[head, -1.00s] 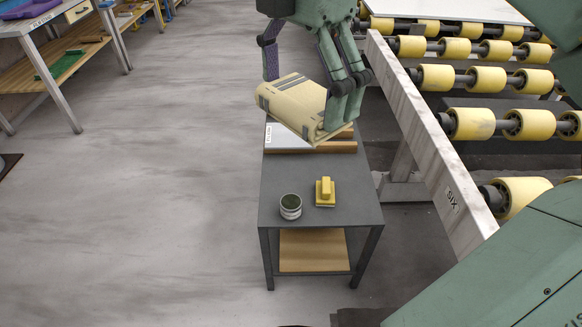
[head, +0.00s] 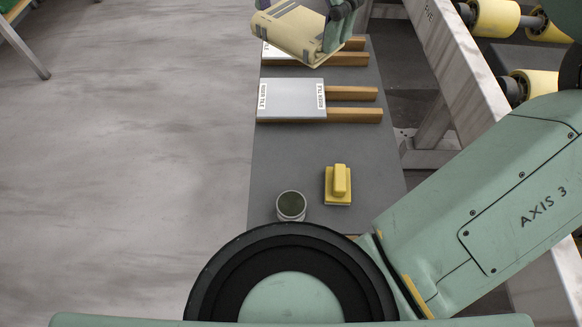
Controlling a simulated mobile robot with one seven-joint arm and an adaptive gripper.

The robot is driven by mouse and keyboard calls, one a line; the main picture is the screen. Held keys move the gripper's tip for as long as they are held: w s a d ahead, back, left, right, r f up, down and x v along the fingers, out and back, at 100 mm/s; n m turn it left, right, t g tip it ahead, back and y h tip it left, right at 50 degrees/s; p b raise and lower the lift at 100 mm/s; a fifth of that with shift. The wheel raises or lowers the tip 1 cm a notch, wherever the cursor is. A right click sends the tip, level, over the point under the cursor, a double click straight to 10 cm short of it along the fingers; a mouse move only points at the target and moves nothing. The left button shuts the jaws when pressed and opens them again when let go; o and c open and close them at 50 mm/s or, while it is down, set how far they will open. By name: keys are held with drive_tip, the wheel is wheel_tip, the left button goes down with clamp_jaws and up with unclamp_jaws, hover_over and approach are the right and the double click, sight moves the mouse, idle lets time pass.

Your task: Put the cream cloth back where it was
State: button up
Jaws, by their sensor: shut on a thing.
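The cream cloth (head: 292,32) is a folded bundle with grey stripes at the top of the head view. My gripper (head: 334,32) is shut on its right side, and the upper part of the gripper is cut off by the frame edge. The cloth appears above the far end of a dark grey bench (head: 290,150), in front of a tile with a partly hidden label. I cannot tell how high it is above the bench.
A grey riser tile (head: 292,99) lies across two wooden battens (head: 352,94) on the bench. Nearer are a yellow block with a handle (head: 338,185) and a round tin (head: 291,205). A roller conveyor (head: 470,85) runs along the right. Open floor lies left.

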sight(291, 175)
drive_tip(key=w+f+n+b, duration=0.1)
drive_tip(key=f+b, duration=0.6)
drive_tip(key=f, duration=0.6)
drive_tip(key=w+f+n+b, duration=0.1)
drive_tip(key=f+b, duration=0.6)
drive_tip(key=f, duration=0.6)
drive_tip(key=w+f+n+b, duration=0.1)
drive_tip(key=f+b, duration=0.6)
drive_tip(key=f, duration=0.7)
drive_tip(key=shift+w+a+n+b, duration=0.35)
drive_tip(key=shift+w+n, duration=0.05)
drive_tip(key=shift+w, duration=0.15)
drive_tip(key=shift+f+b, duration=0.55)
drive_tip(key=shift+f, duration=1.6)
drive_tip(key=shift+f, duration=0.1)
drive_tip(key=o, duration=0.9)
drive_tip(key=shift+o, duration=0.2)
wheel_tip(291, 175, up, 12)
drive_tip(key=p, duration=0.3)
